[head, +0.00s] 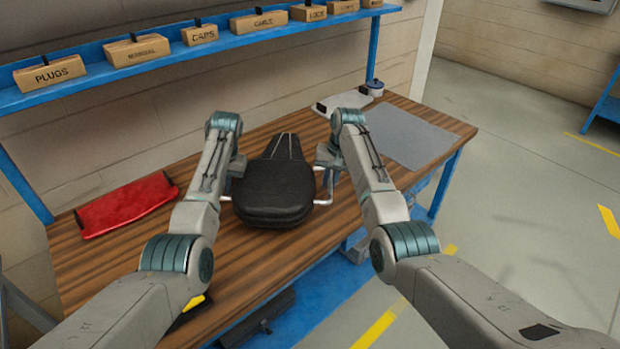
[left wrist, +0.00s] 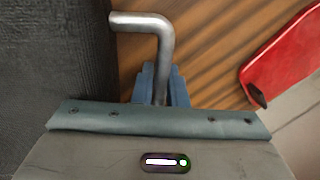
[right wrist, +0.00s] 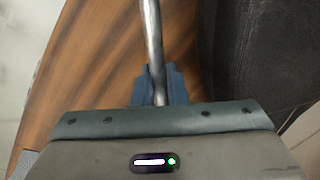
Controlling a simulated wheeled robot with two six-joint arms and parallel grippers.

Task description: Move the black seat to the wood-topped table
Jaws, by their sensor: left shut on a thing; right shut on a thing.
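The black seat (head: 272,190) is at the wood-topped table (head: 290,250), over its middle, with its narrow end toward the wall. Bent metal bars stick out at both its sides. My left gripper (head: 236,168) is at the seat's left side, shut on a metal bar (left wrist: 150,30), which shows close up in the left wrist view. My right gripper (head: 328,160) is at the seat's right side, shut on the other bar (right wrist: 152,40). I cannot tell whether the seat rests on the wood or hangs just above it.
A red panel (head: 127,204) lies on the table at the left. A grey mat (head: 410,137), a pale plate (head: 342,102) and a small jar (head: 375,88) are at the right. A blue shelf (head: 90,80) with several labelled boxes runs along the wall. Bare wood lies in front of the seat.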

